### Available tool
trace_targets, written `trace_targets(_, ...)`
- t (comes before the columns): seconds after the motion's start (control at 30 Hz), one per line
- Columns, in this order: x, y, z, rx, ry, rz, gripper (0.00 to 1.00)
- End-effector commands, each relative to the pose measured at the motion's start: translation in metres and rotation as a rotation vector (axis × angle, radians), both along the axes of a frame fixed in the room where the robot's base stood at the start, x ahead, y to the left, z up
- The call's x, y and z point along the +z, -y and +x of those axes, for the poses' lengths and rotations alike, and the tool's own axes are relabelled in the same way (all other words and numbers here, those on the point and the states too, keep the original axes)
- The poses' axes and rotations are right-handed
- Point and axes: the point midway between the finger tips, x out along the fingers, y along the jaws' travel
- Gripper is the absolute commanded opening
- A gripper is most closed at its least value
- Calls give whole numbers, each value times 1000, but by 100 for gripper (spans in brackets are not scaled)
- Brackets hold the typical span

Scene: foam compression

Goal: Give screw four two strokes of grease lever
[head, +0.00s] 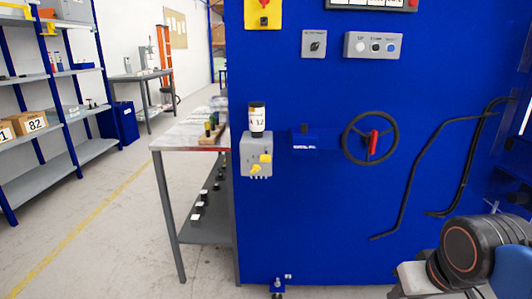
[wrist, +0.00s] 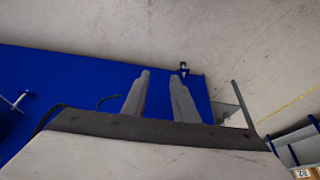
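No marking for screw four is legible. My gripper (wrist: 160,75) shows in the wrist view with its two grey fingers apart and nothing between them. It is out of sight in the head view, where only part of my arm shows at the lower right.
The blue machine panel (head: 330,220) carries a black handwheel (head: 345,137) with a red handle, a button box (head: 373,46) and bent black rails (head: 400,190). A grey table (head: 185,140) adjoins its left side. Shelves (head: 40,75) stand far left; the floor between is clear.

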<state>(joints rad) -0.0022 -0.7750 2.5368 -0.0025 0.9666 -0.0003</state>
Motion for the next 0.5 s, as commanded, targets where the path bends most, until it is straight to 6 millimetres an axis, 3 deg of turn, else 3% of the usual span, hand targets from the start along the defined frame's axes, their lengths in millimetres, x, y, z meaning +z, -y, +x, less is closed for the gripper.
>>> trace_targets(0.3, 0, 0, 0, 0, 1, 1, 26)
trace_targets(0.33, 0, 0, 0, 0, 1, 1, 24)
trace_targets(0.43, 0, 0, 0, 0, 1, 1, 0)
trace_targets(0.5, 0, 0, 0, 0, 1, 1, 0)
